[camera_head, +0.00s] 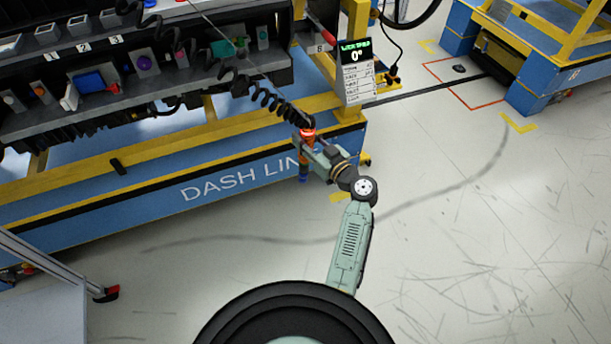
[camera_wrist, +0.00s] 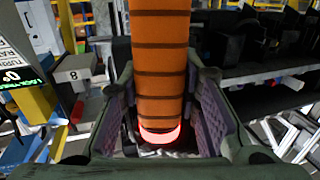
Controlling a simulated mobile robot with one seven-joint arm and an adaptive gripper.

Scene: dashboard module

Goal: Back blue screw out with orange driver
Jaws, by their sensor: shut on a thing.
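The orange driver (camera_head: 307,141) hangs roughly upright in my gripper (camera_head: 309,149), in front of the dash line's blue-and-yellow base. A red ring glows on it, and a dark coiled cord (camera_head: 270,98) runs up from it toward the dashboard. Its lower end (camera_head: 303,174) looks blue. In the wrist view, the ribbed orange body (camera_wrist: 159,55) stands between the two finger pads of my gripper (camera_wrist: 160,108), with the glowing ring at its near end. The driver is apart from the dashboard module (camera_head: 150,75). I cannot make out which part is the blue screw.
A display (camera_head: 356,55) reads 0° above a white list, at the module's right end. Numbered bins (camera_head: 85,42) and several coloured parts line the dashboard. The yellow rail (camera_head: 150,155) and blue base stand beside my arm. Open floor (camera_head: 480,230) lies to the right.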

